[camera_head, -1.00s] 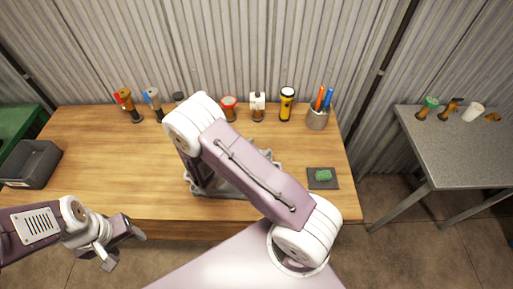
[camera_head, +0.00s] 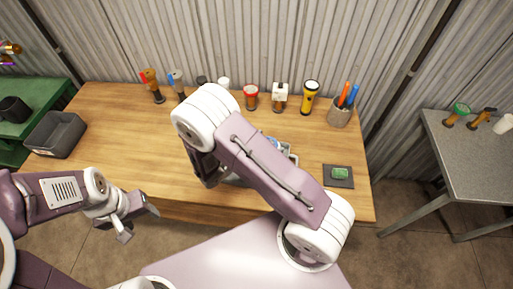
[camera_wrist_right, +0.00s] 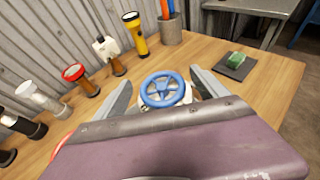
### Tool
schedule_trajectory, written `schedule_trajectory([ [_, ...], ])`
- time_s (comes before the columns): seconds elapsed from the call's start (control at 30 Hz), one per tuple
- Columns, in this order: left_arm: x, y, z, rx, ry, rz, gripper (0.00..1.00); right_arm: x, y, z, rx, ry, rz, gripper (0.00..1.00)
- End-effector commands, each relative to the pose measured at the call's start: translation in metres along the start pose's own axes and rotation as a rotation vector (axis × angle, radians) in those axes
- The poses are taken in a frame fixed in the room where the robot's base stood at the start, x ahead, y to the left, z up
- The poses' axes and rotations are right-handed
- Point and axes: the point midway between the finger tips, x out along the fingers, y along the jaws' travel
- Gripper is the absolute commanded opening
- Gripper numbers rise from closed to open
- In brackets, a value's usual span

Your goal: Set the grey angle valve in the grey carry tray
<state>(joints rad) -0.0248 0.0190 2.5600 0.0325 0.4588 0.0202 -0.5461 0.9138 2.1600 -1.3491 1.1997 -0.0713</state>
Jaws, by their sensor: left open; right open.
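A valve with a blue handwheel and a pale body, which looks like the grey angle valve (camera_wrist_right: 163,91), stands between the fingers of my right gripper (camera_wrist_right: 160,93) in the right wrist view. The fingers are apart on either side of it; I cannot tell whether they touch it. In the head view a bit of blue (camera_head: 275,142) shows beyond my right arm, which hides most of the valve and gripper. The grey carry tray (camera_head: 57,135) sits at the bench's left end and looks empty. My left gripper (camera_head: 140,217) is open and empty near the bench's front edge.
Several fittings, a yellow torch (camera_head: 310,97) and a pen cup (camera_head: 340,110) line the back of the wooden bench (camera_head: 120,150). A dark mat (camera_head: 348,182) with a green item lies at right. A grey table (camera_head: 480,160) and a green bench (camera_head: 40,105) flank it.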

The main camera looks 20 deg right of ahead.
Motion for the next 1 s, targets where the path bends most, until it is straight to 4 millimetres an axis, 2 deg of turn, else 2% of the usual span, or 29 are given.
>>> schedule_trajectory([
  [0.03, 0.002, 0.000, 0.000, 0.000, 0.000, 0.000, 0.58, -0.012, 0.002, -0.001, 0.001, 0.000, 0.007, 0.83],
  [0.2, 0.005, 0.000, 0.001, 0.000, 0.000, 0.000, 0.58, -0.048, 0.002, -0.001, 0.002, 0.001, 0.006, 0.83],
  [0.4, 0.006, 0.000, 0.001, 0.000, 0.000, 0.000, 0.58, -0.071, 0.001, 0.000, 0.000, 0.001, 0.001, 0.83],
  [1.0, 0.006, 0.000, 0.001, 0.000, 0.000, 0.000, 0.58, -0.070, -0.001, 0.002, 0.005, 0.001, -0.012, 0.83],
])
